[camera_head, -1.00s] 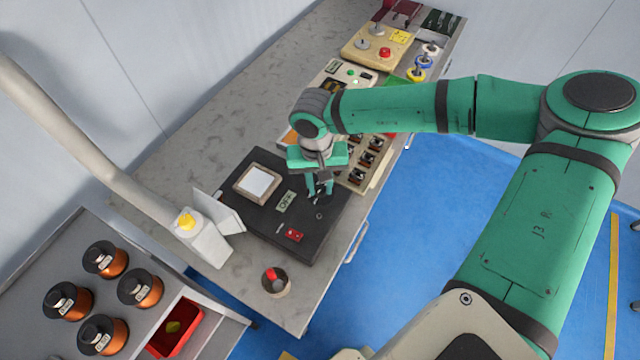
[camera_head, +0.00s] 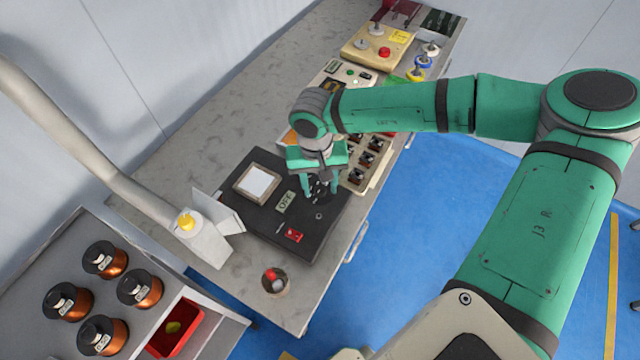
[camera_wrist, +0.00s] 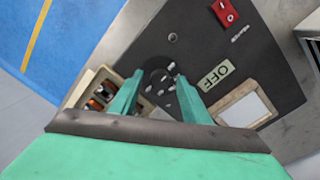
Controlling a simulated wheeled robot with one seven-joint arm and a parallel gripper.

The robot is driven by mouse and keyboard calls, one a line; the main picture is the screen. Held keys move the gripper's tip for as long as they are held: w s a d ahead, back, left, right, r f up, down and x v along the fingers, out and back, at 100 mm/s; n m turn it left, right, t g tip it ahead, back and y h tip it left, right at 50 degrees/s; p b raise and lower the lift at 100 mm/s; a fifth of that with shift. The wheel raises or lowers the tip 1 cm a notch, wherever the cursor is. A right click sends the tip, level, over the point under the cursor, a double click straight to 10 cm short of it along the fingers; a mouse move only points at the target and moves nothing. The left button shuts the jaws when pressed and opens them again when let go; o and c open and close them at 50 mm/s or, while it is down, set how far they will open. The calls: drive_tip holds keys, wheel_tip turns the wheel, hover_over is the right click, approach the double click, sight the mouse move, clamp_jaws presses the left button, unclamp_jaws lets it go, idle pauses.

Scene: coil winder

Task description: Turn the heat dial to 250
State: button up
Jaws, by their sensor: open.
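The heat dial (camera_wrist: 160,78) is a dark round knob with pale marks around it, on the black machine top (camera_head: 262,230). In the wrist view it lies between and just beyond my fingertips; its setting is too small to read. In the head view my gripper mostly hides it. My gripper (camera_head: 320,194) is open above the dial, fingers pointing down; it also shows in the wrist view (camera_wrist: 155,80). I cannot tell whether the fingers touch the dial. An OFF label (camera_wrist: 213,76) sits beside the dial.
The black top also carries a red switch (camera_head: 294,235) and a pale framed pad (camera_head: 258,184). A cup (camera_head: 275,282) stands on the near bench. A box with several dark knobs (camera_head: 366,170) stands just behind my gripper. Copper spools (camera_head: 105,260) sit on the left cart.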

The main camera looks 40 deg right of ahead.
sight(318, 189)
wheel_tip(318, 189, up, 11)
drive_tip(key=shift+a+f, duration=0.15)
drive_tip(key=shift+a, duration=0.05)
